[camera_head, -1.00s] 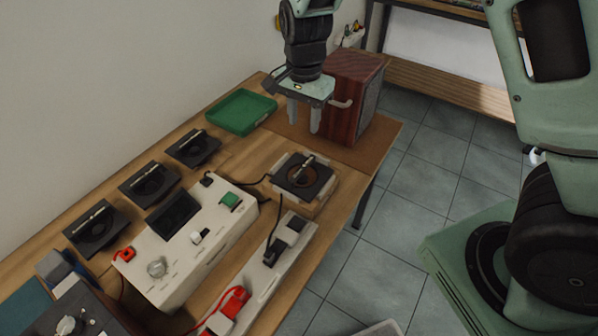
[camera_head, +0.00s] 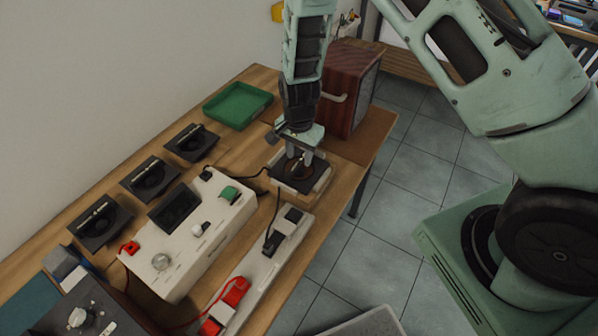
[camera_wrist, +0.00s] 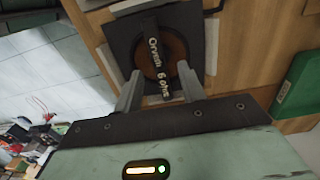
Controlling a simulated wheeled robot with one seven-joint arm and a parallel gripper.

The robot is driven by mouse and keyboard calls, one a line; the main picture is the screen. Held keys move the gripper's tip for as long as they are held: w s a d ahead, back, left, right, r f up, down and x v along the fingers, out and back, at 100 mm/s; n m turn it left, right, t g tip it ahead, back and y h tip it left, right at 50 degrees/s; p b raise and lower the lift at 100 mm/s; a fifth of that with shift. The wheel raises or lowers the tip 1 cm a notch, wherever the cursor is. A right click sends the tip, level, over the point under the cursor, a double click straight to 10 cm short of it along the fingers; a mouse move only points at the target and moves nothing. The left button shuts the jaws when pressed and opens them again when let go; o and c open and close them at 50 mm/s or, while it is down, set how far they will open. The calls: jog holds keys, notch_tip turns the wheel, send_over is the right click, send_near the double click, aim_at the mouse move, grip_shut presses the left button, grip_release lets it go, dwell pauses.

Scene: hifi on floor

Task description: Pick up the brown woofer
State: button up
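The brown woofer (camera_head: 292,172) has a black square frame, a brown cone and a raised bar across it. It sits on a pale wooden block near the table's right edge. In the wrist view the woofer (camera_wrist: 174,47) shows its bar lettered "Orvelm 6 ohms". My gripper (camera_head: 299,157) is right above the woofer, fingers pointing down and partly covering it. In the wrist view my gripper (camera_wrist: 159,71) has its fingers apart, one on each side of the bar's lower end, with gaps to it. Whether the fingertips touch the woofer cannot be told.
Several black woofers (camera_head: 151,177) lie in a row at left. A white control box (camera_head: 190,240) and a white power strip (camera_head: 262,268) stand in front. A green tray (camera_head: 237,107) is at the back. A red-brown speaker cabinet (camera_head: 346,92) stands behind my gripper.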

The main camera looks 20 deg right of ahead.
aim_at(299, 161)
jog(key=shift+f+p, duration=0.5)
jog(key=shift+f, duration=1.35)
jog(key=shift+f, duration=0.25)
grip_shut()
